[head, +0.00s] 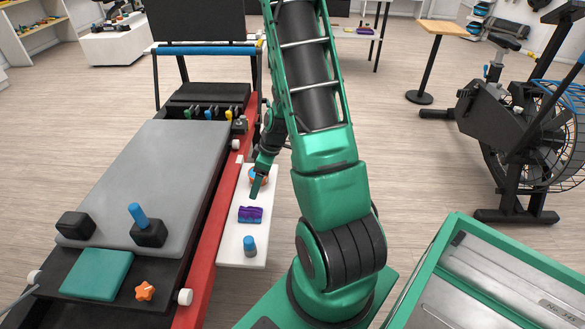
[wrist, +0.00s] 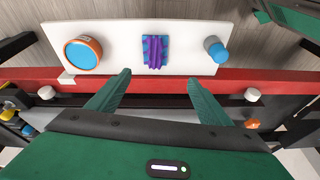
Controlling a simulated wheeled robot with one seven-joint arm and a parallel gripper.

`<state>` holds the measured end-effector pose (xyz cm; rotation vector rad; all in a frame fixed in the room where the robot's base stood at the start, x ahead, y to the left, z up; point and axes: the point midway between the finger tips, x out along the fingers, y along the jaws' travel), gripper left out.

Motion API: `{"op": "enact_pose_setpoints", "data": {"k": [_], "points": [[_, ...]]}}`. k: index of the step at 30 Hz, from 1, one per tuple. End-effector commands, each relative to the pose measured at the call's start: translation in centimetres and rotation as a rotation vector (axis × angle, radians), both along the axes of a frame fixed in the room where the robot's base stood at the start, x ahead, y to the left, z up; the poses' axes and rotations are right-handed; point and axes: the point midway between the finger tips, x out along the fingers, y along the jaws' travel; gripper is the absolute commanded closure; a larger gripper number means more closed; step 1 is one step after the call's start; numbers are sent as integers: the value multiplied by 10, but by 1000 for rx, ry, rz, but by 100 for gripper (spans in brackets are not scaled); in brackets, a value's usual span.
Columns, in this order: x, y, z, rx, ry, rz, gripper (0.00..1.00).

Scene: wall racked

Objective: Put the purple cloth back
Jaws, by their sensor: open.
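The purple cloth (head: 250,214) lies crumpled on a narrow white board (head: 233,251) beside the red rail. In the wrist view the cloth (wrist: 155,52) is purple with blue patches. It sits mid-board, between a round orange-rimmed blue container (wrist: 83,53) and a grey bottle with a blue top (wrist: 216,50). My gripper (head: 257,187) is near the container end of the board in the head view. In the wrist view my gripper (wrist: 158,80) has its fingers spread wide and nothing between them. The cloth lies beyond the fingertips, apart from them.
The red rail (head: 211,230) runs along a black machine with a grey slab (head: 160,170). On the machine are a teal pad (head: 97,273), an orange star-shaped knob (head: 145,291) and black blocks. A green case (head: 500,285) stands lower right. An exercise bike (head: 515,125) is far right.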

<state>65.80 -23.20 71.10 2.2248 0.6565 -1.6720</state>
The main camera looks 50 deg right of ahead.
Motion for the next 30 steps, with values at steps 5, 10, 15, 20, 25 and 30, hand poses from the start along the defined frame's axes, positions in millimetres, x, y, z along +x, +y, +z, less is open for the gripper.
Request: {"op": "enact_pose_setpoints", "data": {"k": [5,10,15,20,25,30], "points": [[-22,2,62,-28,70,-128,27],[-52,6,113,-49,135,-276,27],[-90,13,160,-68,189,-443,27],[-129,21,198,-75,230,-616,27],[-175,32,232,-69,267,-809,27],[-215,42,253,-54,297,-974,27]]}}
